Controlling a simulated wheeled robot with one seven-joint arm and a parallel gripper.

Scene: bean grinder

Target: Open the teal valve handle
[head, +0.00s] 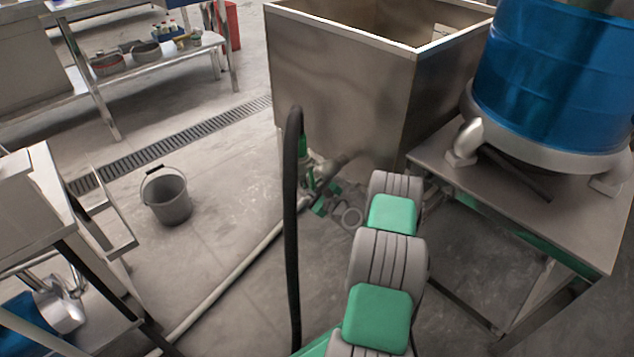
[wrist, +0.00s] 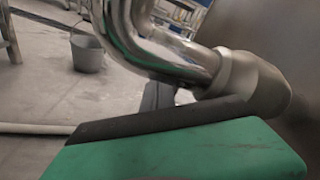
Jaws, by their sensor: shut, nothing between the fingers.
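A chrome pipe (wrist: 165,50) bends into a duller fitting (wrist: 250,85) on the steel tank in the wrist view. In the head view, a small upright green piece (head: 303,143) shows by the tank's lower left corner, just right of the black hose. It looks like the teal valve handle, but it is small and partly hidden. My gripper (wrist: 157,98) is shut and empty, close below the pipe in the wrist view. Contact with the handle cannot be told. My arm and the hose cover part of the valve area in the head view.
The open steel tank (head: 340,85) stands behind the valve. A blue drum (head: 560,85) sits on a metal table (head: 560,225) at right. A grey bucket (head: 168,200) and a floor drain (head: 170,145) lie left. A pale pipe (head: 235,270) crosses the floor.

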